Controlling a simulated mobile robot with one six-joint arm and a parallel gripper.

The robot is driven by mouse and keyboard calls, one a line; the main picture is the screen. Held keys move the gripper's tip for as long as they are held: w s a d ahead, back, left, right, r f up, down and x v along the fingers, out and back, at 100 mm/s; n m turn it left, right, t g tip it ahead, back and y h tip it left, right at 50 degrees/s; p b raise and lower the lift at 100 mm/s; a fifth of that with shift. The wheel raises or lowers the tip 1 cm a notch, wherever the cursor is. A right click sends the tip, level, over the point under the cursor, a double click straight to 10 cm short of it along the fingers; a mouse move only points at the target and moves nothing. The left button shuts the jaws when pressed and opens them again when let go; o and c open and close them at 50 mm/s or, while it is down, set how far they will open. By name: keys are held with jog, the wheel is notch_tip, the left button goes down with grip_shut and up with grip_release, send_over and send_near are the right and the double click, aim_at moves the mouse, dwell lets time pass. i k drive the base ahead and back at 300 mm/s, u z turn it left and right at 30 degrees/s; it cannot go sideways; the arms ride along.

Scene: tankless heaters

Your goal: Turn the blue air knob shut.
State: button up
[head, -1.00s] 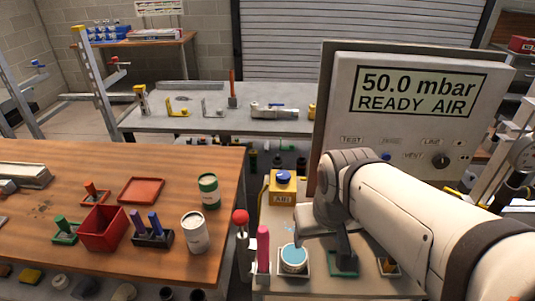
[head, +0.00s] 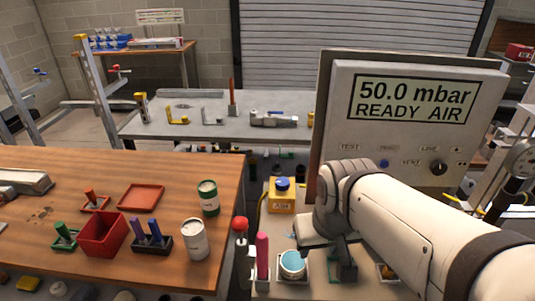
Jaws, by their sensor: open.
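The blue air knob (head: 282,183) sits on top of a yellow box (head: 281,204) with a dark label on its front, on the narrow bench left of the grey display panel. Its exact turn angle is too small to tell. My gripper (head: 343,267) points down in front of the panel, to the right of and nearer than the yellow box. It is open and apart from the knob. My arm hides part of the bench and the panel's lower left. The panel display (head: 413,99) reads "50.0 mbar READY AIR".
A red ball-topped post (head: 240,224), a pink upright handle (head: 262,256) and a white cup with a blue top (head: 292,263) stand close by on the left. A wooden table (head: 60,175) with a red bin (head: 102,233) and cans lies further left.

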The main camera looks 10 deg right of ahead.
aim_at(282, 183)
jog(key=u, duration=0.1)
jog(key=k, duration=0.5)
jog(key=z, duration=1.6)
jog(key=k, duration=1.1)
jog(key=u, duration=1.05)
jog(key=i, duration=1.5)
jog(key=u, duration=0.05)
